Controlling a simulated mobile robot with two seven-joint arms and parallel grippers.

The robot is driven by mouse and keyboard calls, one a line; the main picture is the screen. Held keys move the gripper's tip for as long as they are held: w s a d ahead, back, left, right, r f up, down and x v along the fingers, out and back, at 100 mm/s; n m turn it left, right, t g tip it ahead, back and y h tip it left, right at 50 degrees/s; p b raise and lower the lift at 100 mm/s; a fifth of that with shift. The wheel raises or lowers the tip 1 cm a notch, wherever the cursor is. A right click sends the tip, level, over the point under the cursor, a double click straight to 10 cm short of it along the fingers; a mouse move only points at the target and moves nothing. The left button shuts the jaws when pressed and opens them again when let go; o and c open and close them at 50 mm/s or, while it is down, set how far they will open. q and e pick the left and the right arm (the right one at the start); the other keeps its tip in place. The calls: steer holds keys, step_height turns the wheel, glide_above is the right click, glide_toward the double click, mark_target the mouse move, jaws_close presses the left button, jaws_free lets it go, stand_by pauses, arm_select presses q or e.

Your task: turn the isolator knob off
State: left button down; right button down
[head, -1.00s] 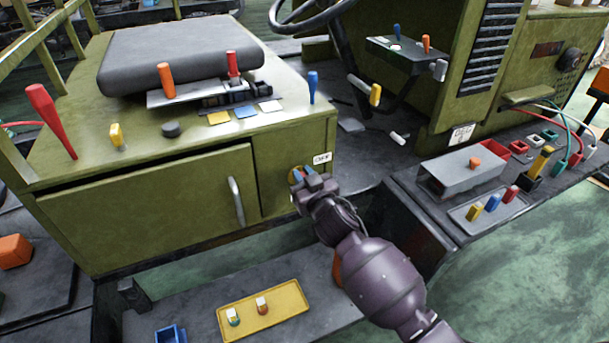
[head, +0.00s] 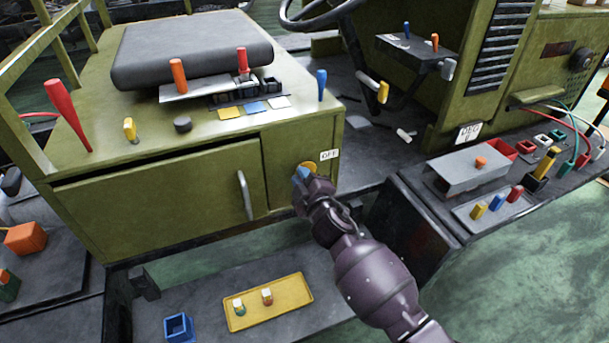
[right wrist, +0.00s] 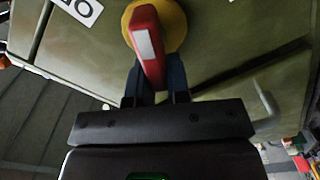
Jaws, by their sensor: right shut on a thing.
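The isolator knob (right wrist: 151,58) is a red handle with a white stripe on a yellow round plate (right wrist: 176,26). The yellow plate (head: 308,167) also shows in the head view, on the front of the green cabinet, where my gripper hides the red handle. My right gripper (right wrist: 161,88) is shut on the red handle, with one dark blue finger on each side. It also shows in the head view (head: 302,176). A white OFF label (head: 330,154) is just right of and above the plate; part of it shows in the wrist view (right wrist: 82,9). My left gripper is not in view.
The green cabinet (head: 150,195) has a door with a metal handle (head: 245,195) left of the knob. Several coloured levers stand on its top. A yellow tray (head: 268,301) lies on the low step below. A dark console (head: 425,205) is to the right.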

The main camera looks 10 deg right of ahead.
steer(key=n, duration=0.3)
steer(key=f+n, duration=0.1)
steer(key=n, duration=0.2)
steer(key=shift+a+f, duration=0.2)
stand_by(0.5)
steer(key=c, duration=1.1)
jaws_free()
steer(key=shift+s, duration=0.1)
steer(key=s, duration=0.3)
steer(key=s+d, duration=0.1)
steer(key=s, duration=0.3)
steer(key=s+d, duration=0.1)
steer(key=s, duration=0.2)
steer(key=shift+s, duration=0.25)
